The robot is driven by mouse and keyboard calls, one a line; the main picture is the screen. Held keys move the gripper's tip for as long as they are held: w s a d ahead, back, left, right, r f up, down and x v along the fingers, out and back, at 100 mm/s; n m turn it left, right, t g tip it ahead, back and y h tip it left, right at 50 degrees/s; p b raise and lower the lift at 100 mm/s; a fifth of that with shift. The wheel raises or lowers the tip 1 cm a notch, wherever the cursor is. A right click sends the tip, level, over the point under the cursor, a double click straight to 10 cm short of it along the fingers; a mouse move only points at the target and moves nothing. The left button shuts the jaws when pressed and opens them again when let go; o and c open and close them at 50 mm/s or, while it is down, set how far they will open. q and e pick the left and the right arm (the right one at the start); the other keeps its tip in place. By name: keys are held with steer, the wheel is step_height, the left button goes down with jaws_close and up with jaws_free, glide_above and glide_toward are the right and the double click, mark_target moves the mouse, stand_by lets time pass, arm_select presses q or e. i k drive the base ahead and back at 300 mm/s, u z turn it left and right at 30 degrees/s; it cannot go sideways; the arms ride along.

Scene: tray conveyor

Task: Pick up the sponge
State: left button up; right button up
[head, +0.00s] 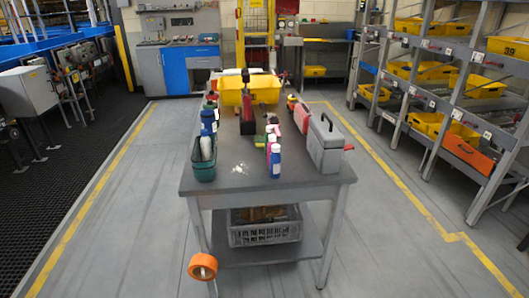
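A small green and yellow block (259,140), which looks like the sponge but is too small to be sure, lies on the grey worktable (215,184). It is just left of a row of bottles on the table's right half. Neither of my grippers shows in the head view.
A blue bottle (275,161) heads the row; a grey toolbox (325,146) stands right of it. A green caddy (203,168) is at the left edge, a yellow bin (265,95) at the back. White specks lie front centre.

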mark_target(259, 140)
steer(key=z, duration=0.75)
steer(key=i, duration=0.4)
steer(key=z, duration=0.7)
steer(key=i, duration=0.85)
steer(key=u, duration=0.7)
steer(key=i, duration=0.7)
steer(key=u, duration=0.8)
